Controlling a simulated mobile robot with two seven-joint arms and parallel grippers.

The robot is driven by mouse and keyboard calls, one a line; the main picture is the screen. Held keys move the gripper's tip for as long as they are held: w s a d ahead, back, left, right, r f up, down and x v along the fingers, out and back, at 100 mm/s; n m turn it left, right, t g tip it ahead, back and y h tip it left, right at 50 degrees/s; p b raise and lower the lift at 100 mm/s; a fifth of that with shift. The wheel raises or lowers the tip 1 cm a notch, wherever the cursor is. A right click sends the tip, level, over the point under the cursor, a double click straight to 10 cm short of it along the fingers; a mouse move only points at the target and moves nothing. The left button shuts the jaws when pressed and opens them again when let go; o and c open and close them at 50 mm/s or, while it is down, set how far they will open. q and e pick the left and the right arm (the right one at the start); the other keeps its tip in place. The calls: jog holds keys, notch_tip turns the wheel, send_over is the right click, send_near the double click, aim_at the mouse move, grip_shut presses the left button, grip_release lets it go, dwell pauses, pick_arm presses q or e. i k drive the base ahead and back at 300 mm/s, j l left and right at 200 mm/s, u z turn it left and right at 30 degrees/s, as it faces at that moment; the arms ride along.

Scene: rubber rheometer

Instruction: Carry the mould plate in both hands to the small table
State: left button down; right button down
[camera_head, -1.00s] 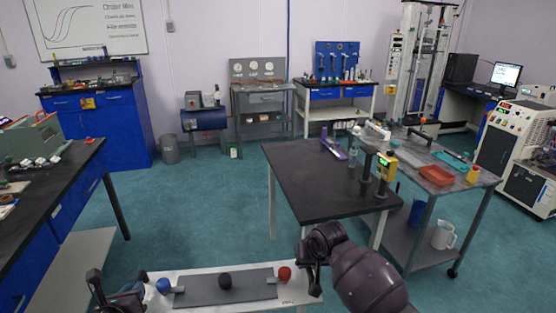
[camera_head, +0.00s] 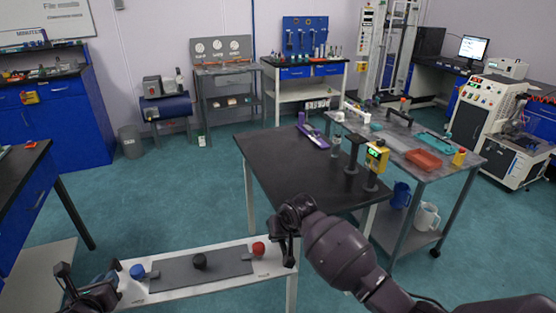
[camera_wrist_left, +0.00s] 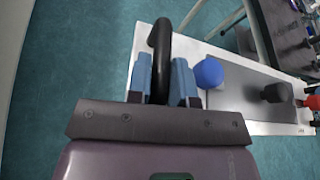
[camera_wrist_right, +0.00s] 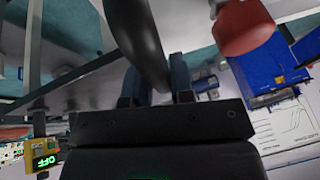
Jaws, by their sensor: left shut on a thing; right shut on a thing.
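My left gripper (camera_wrist_left: 160,75), at the left end, is shut on a black curved handle (camera_wrist_left: 159,38). My right gripper (camera_wrist_right: 155,75), at the right end, is shut on a dark handle (camera_wrist_right: 140,30). How the handles join the plate is unclear.
A black-topped table (camera_head: 290,165) stands close beyond my right gripper, with a grey bench (camera_head: 440,172) holding a red tray (camera_head: 423,160) to its right. A dark-topped blue bench (camera_head: 25,190) is at the left. The green floor (camera_head: 170,200) between them is clear.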

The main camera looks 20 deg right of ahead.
aim_at(291, 176)
jog(key=i+z, duration=0.15)
jog(key=i, duration=0.4)
jog(key=i+j+z, duration=0.15)
jog(key=i, duration=0.4)
jog(key=i+z, duration=0.25)
jog(key=i, duration=0.25)
jog(key=i+z, duration=0.1)
jog(key=z, duration=0.25)
jog(key=i+z, duration=0.1)
jog(key=z, duration=0.25)
